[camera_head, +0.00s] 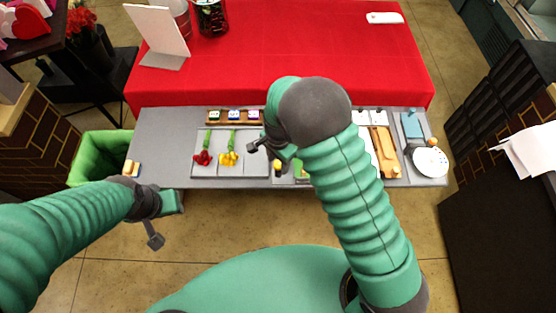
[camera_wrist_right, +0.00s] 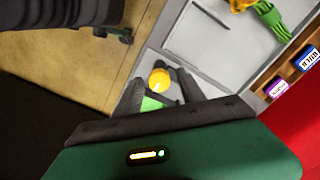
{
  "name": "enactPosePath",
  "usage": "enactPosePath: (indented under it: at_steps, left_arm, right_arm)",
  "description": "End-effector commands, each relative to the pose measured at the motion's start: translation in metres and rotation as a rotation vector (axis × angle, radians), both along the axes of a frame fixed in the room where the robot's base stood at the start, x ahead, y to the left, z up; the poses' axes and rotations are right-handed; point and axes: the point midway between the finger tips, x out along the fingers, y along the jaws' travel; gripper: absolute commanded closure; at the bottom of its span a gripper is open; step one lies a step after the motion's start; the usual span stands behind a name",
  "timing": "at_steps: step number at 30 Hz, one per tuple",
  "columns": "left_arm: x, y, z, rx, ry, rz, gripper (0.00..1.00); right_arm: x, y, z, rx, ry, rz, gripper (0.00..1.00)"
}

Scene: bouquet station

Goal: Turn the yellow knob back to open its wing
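The yellow knob (camera_head: 278,166) is near the front edge of the grey table, just right of the flower tray. It also shows in the right wrist view (camera_wrist_right: 159,80), with a light green part (camera_wrist_right: 151,103) close to it. My right gripper (camera_wrist_right: 160,85) is open, its two dark fingers on either side of the knob; I cannot tell whether they touch it. In the head view my right arm covers much of this area, and I cannot make out the wing's position. My left gripper (camera_head: 155,234) hangs off the table's front edge, away from the knob; its opening is unclear.
The grey tray (camera_head: 213,171) holds a red flower (camera_head: 203,158) and a yellow flower (camera_head: 229,158). A wooden rack (camera_head: 221,122) with small labelled blocks stands behind. A white round plate (camera_head: 430,163) is at right. A green bin (camera_head: 92,160) stands off the table's left end.

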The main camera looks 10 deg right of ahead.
Motion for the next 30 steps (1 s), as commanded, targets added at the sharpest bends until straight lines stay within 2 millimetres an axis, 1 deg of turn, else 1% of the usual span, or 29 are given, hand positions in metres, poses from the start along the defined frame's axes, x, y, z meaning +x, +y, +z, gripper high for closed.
enactPosePath:
  at_steps: [1,9,10,20,26,30]
  left_arm:
    - [0.0,0.0,0.0,0.0,0.0,0.0,0.64]
    - [0.0,0.0,0.0,0.0,0.0,0.0,0.64]
    - [0.0,0.0,0.0,0.0,0.0,0.0,0.64]
    - [0.0,0.0,0.0003,0.0,0.0,0.0,0.64]
    - [0.0,0.0,0.0008,0.0,0.0,0.0,0.64]
    - [0.0,0.0,0.0014,0.0,0.0,0.0,0.64]
  right_arm:
    - [0.0,-0.0001,0.0001,0.0,0.0,0.0,0.61]
    - [0.0001,0.0,0.0005,0.0,0.0,0.0,0.97]
    - [0.0001,0.0,0.0005,0.0,0.0,0.0,1.0]
    - [0.0005,0.0002,0.001,0.001,-0.001,0.019,1.0]
    - [0.0009,0.0003,0.0013,0.001,-0.002,0.096,1.0]
    - [0.001,0.0006,0.0015,0.001,-0.002,0.191,1.0]
